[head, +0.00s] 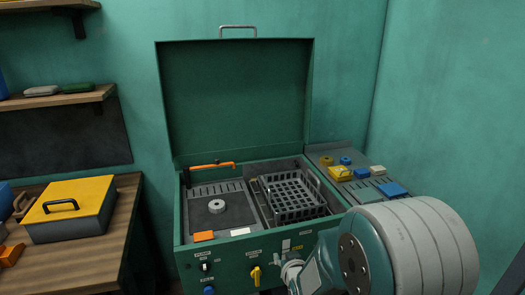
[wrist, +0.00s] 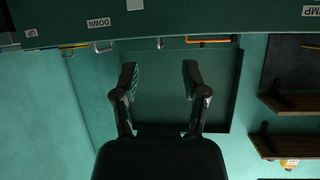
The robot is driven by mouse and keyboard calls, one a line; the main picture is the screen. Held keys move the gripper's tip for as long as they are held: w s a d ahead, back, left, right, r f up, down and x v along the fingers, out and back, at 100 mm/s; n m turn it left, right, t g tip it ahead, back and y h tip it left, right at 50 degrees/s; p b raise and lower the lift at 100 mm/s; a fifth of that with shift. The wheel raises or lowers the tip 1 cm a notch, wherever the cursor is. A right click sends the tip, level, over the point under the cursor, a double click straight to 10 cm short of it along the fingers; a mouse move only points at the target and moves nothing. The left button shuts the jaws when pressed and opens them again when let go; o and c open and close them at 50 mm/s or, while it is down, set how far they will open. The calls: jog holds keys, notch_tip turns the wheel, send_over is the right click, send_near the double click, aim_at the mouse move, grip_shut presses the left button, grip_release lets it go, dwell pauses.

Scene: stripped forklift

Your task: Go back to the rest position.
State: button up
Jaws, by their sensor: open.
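My gripper (wrist: 160,75) shows in the wrist view with its two fingers spread apart and nothing between them. The wrist picture is upside down. Behind the fingers is the raised lid of the green machine (wrist: 165,108), and the machine's labelled front edge (wrist: 180,22) runs along the top of that picture. In the head view my arm fills the lower right and my fingers cannot be seen. The green machine (head: 225,260) stands there with its lid (head: 235,105) open, a black basket (head: 290,198) in its right bay and a grey plate with a ring (head: 217,206) on the left.
A wooden bench (head: 65,255) at left holds a yellow-lidded box (head: 75,205). Shelves (head: 65,98) hang on the wall above. A grey side panel (head: 340,155) with small blue and yellow parts lies right of the machine. An orange handle (head: 212,165) crosses the machine's rear left.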

jog(key=s+d+r+g+h, duration=0.1)
jog(key=s+d+r, duration=0.1)
jog(key=s+r, duration=0.15)
jog(key=s+d+r+g, duration=0.1)
jog(key=s+d+r, duration=0.1)
jog(key=r, duration=0.3)
jog(key=s+d+r+g, duration=0.1)
jog(key=s+r, duration=0.2)
jog(key=s, duration=0.4)
jog(key=s+d+r+m+g, duration=0.1)
jog(key=s+d+r+g, duration=0.1)
jog(key=s, duration=0.6)
jog(key=s+d+r+g+h, duration=0.1)
jog(key=s+r+g, duration=0.1)
jog(key=s, duration=0.6)
jog(key=shift+d+r+m, duration=0.4)
jog(key=shift+r, duration=0.45)
